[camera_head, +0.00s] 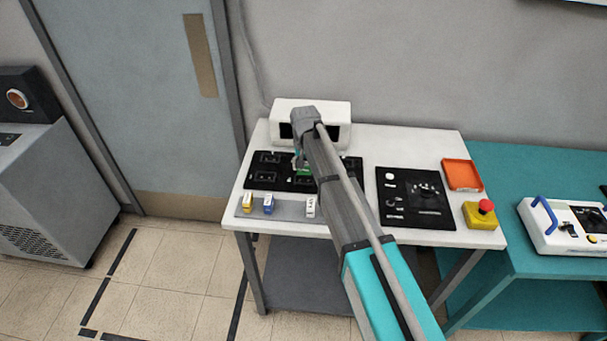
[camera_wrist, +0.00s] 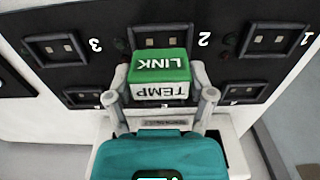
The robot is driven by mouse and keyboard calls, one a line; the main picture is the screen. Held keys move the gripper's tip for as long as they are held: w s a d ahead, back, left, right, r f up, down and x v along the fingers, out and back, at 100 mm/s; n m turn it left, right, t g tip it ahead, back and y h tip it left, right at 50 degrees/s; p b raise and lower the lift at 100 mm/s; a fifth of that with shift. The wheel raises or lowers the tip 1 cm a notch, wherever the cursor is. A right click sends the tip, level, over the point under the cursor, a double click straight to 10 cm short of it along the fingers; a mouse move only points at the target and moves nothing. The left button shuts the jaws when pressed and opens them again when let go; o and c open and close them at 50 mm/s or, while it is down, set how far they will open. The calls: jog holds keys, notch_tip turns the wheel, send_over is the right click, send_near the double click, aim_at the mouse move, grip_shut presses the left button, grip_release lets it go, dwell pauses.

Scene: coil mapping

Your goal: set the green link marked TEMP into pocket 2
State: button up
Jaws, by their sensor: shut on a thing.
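The green link marked TEMP (camera_wrist: 160,68) has a green top reading LINK and a white face reading TEMP. My gripper (camera_wrist: 160,96) is shut on it, one finger at each side. Pocket 2 (camera_wrist: 155,38) is a dark framed recess in the black board, just beyond the link in the wrist view; the link hides its near part. The link looks held above the board, but I cannot tell the exact gap. In the head view, a little of the green link (camera_head: 304,172) shows beside my arm, over the black board (camera_head: 258,183).
Pocket 3 (camera_wrist: 55,48) and pocket 1 (camera_wrist: 275,40) flank pocket 2, with smaller recesses nearer. Yellow (camera_head: 248,201), blue (camera_head: 268,204) and white (camera_head: 310,207) blocks stand on the front strip. A white box (camera_head: 335,112) stands behind the board; a black panel (camera_head: 415,205) lies right.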

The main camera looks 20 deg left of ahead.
aim_at(304, 174)
jog(key=shift+w+a+f+b, duration=0.1)
jog(key=shift+f+b, duration=1.35)
jog(key=shift+f, duration=0.3)
jog(key=shift+f+b, duration=0.3)
jog(key=o, duration=1.1)
jog(key=shift+r, duration=0.15)
notch_tip(304, 174, up, 12)
jog(key=p, duration=1.2)
jog(key=shift+r+p, duration=0.2)
jog(key=shift+p, duration=0.1)
